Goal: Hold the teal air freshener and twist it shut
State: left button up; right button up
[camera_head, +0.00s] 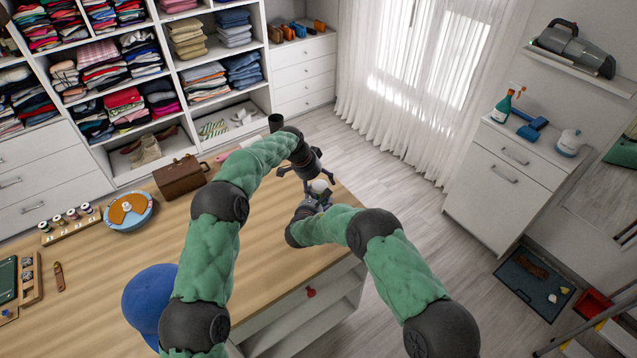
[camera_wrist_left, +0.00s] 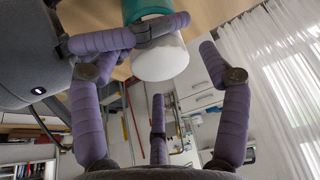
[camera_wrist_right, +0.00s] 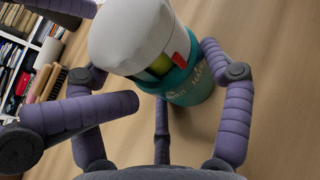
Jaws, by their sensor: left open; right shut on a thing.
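The teal air freshener (camera_wrist_right: 188,82) has a white cap (camera_wrist_right: 130,35) with a small green and red window. In the head view only its white top (camera_head: 319,186) shows clearly, above the front right part of the wooden counter. My right gripper (camera_head: 316,198) is shut on the teal body, with its purple fingers around it. My left gripper (camera_head: 308,177) is open just above the cap. In the left wrist view the white cap (camera_wrist_left: 160,60) lies in front of its spread fingers, and I see no clear contact. A finger of the right gripper crosses the body there.
The wooden counter (camera_head: 105,260) holds a brown box (camera_head: 180,177), a blue-and-orange round item (camera_head: 128,209), spools (camera_head: 72,215) and a blue cap (camera_head: 150,300). Cubby shelves with clothes stand behind.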

pick_arm(q)
jog(key=v, duration=0.8)
dwell(0.4)
jog(key=d+f+n, duration=0.1)
jog(key=f+n, duration=0.1)
jog(key=d+f+n+t+y, duration=0.1)
jog(key=f+n, duration=0.1)
jog(key=f, duration=0.1)
jog(key=w+d+f+n+t, duration=0.1)
jog(key=f+n, duration=0.1)
jog(key=n, duration=0.1)
jog(key=shift+f+y, duration=0.25)
jog(key=shift+y, duration=0.05)
dwell(0.8)
jog(key=c, duration=1.2)
